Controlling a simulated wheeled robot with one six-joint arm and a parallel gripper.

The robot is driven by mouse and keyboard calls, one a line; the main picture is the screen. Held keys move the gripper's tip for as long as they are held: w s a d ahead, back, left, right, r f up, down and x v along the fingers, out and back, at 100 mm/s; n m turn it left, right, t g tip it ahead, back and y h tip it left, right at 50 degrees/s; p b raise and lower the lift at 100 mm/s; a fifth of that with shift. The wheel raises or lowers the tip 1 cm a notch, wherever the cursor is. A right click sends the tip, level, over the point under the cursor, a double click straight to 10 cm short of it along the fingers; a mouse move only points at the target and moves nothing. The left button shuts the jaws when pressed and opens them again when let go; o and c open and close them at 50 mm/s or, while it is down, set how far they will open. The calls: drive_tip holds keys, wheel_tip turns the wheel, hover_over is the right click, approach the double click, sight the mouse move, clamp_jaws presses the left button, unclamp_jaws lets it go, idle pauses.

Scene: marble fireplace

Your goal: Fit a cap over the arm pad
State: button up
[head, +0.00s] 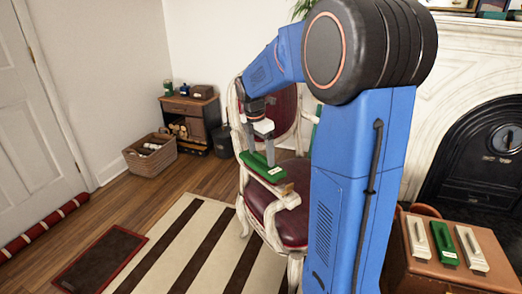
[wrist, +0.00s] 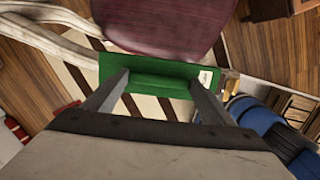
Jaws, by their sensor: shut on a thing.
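My gripper (head: 263,148) is shut on a long green cap (head: 262,170) with a small white label. The cap is at the near arm of a white-framed armchair (head: 289,200) with a dark red seat (head: 272,207). A small tan-brown piece (head: 286,189) shows on the chair arm just past the cap's right end. The arm pad under the cap is hidden. I cannot tell whether the cap touches it or hangs just above.
A brown leather case (head: 440,276) at right carries two pale caps (head: 418,237) and another green one (head: 443,243). A wicker basket (head: 150,158) and small cabinet (head: 190,120) stand at the back left. The striped rug (head: 190,250) before the chair is clear.

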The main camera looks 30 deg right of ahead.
drive_tip(key=shift+f, duration=1)
drive_tip(key=shift+f, duration=0.1)
drive_tip(key=o, duration=1.1)
drive_tip(key=shift+o, duration=0.2)
wheel_tip(320, 180, up, 17)
drive_tip(key=a, duration=0.2)
drive_tip(key=shift+a, duration=0.3)
drive_tip(key=shift+s, duration=0.15)
